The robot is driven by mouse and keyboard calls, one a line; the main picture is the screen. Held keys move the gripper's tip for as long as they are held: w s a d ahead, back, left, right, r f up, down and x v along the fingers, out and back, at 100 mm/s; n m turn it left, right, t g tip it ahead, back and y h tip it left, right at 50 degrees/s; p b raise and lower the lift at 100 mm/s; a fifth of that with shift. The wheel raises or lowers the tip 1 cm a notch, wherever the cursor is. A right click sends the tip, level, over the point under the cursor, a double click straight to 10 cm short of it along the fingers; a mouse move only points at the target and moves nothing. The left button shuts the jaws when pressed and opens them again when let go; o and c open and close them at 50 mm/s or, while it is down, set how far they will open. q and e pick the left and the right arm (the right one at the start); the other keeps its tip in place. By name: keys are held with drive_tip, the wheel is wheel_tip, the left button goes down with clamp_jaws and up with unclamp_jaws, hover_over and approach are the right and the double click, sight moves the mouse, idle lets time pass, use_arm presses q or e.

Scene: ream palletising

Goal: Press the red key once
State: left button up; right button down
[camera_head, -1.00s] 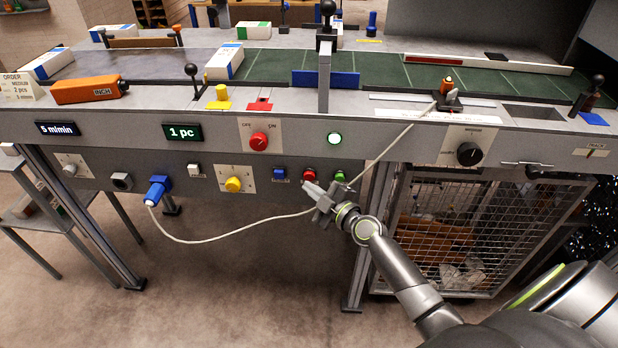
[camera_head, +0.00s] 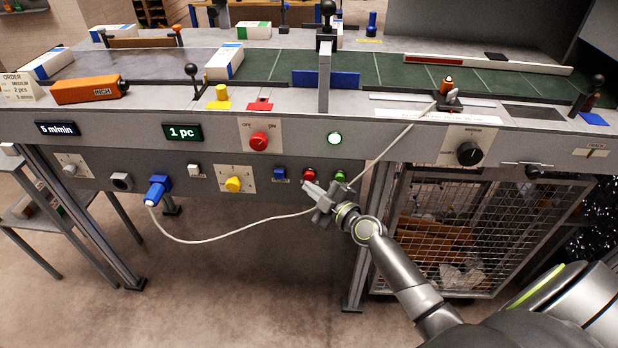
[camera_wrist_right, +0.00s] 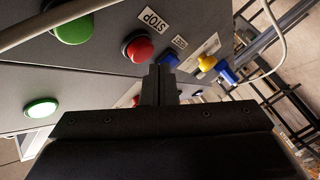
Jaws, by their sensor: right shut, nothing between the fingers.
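A round red button (camera_head: 309,174) sits on the front panel below the tabletop. In the right wrist view the red button (camera_wrist_right: 138,47) is a domed cap in a dark ring, with a STOP label beside it. My right gripper (camera_head: 306,186) is shut and empty just below and in front of the red button in the head view. In the right wrist view its closed fingers (camera_wrist_right: 158,86) point toward the panel close to the button; contact cannot be made out. My left gripper is not in view.
A green button (camera_head: 340,176) is right of the red one, a blue switch (camera_head: 279,173) left. Further left are a yellow knob (camera_head: 233,185) and a blue plug (camera_head: 158,190) whose white cable hangs past my gripper. Above is a red OFF/ON knob (camera_head: 259,141). A mesh cage (camera_head: 440,235) stands lower right.

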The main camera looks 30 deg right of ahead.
drive_tip(key=shift+w, duration=0.1)
drive_tip(key=shift+w+d+b, duration=0.25)
drive_tip(key=shift+w+b, duration=0.05)
drive_tip(key=shift+b, duration=0.1)
drive_tip(key=shift+w+d+b, duration=0.2)
drive_tip(key=shift+w+b, duration=0.15)
idle(0.6)
drive_tip(key=shift+s, duration=0.1)
drive_tip(key=shift+s+a, duration=0.45)
drive_tip(key=shift+s, duration=0.2)
drive_tip(key=shift+s+a, duration=0.45)
drive_tip(key=shift+s, duration=0.25)
drive_tip(key=shift+s+a, duration=0.4)
drive_tip(key=shift+s, duration=0.35)
drive_tip(key=shift+s+a, duration=0.45)
drive_tip(key=shift+s, duration=0.25)
